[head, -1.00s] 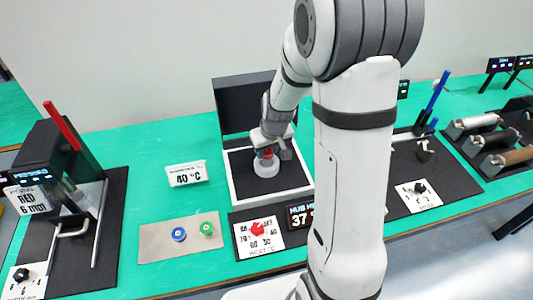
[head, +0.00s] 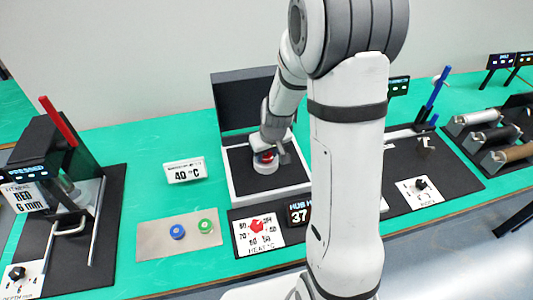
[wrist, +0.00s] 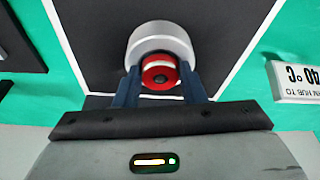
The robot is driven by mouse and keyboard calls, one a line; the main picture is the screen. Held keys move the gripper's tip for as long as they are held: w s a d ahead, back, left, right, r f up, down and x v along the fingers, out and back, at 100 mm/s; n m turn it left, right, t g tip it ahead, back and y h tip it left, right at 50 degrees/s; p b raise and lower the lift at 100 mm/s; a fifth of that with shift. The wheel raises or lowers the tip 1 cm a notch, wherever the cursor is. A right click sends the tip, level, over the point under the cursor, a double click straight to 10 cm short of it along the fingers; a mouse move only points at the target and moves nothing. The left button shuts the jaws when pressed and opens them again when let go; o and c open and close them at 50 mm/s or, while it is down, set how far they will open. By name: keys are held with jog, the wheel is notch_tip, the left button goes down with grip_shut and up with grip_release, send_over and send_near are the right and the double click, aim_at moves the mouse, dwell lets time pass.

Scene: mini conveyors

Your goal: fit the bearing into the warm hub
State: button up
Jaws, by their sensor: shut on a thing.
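The hub is a short silver-grey cylinder (head: 265,166) on the black floor of the white-rimmed heater box. It also shows in the wrist view (wrist: 160,38). The bearing is a red ring with a dark centre (wrist: 160,75), also partly visible in the head view (head: 266,156). My gripper (wrist: 160,88) is shut on the bearing, one dark finger on each side. The bearing is at the hub's top in the head view. I cannot tell how deep it sits, as my fingers hide part of it. The hub display (head: 299,215) reads about 37, partly hidden by my arm.
A sign (head: 185,170) reads 40 °C. A red dial (head: 257,226) is on the heater's front panel. A plate (head: 150,240) holds a blue button (head: 177,232) and a green button (head: 206,226). A press with a red lever (head: 58,121) stands left. The box lid (head: 244,100) stands open behind.

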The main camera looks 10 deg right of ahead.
jog(key=o, duration=1)
jog(key=shift+s+f, duration=0.1)
jog(key=shift+o, duration=0.5)
jog(key=shift+d, duration=0.1)
jog(key=shift+s, duration=0.1)
jog(key=shift+r+p, duration=0.5)
jog(key=shift+p, duration=0.15)
jog(key=w+a+v, duration=0.1)
jog(key=v, duration=1.1)
jog(key=s+r+m, duration=0.1)
jog(key=s+r, duration=0.2)
jog(key=s, duration=0.6)
jog(key=s+r+m, duration=0.1)
jog(key=s+r, duration=0.3)
jog(key=s, duration=0.5)
jog(key=shift+s+h, duration=0.2)
jog(key=shift+h, duration=0.1)
jog(key=shift+d+r, duration=0.1)
jog(key=shift+r, duration=0.05)
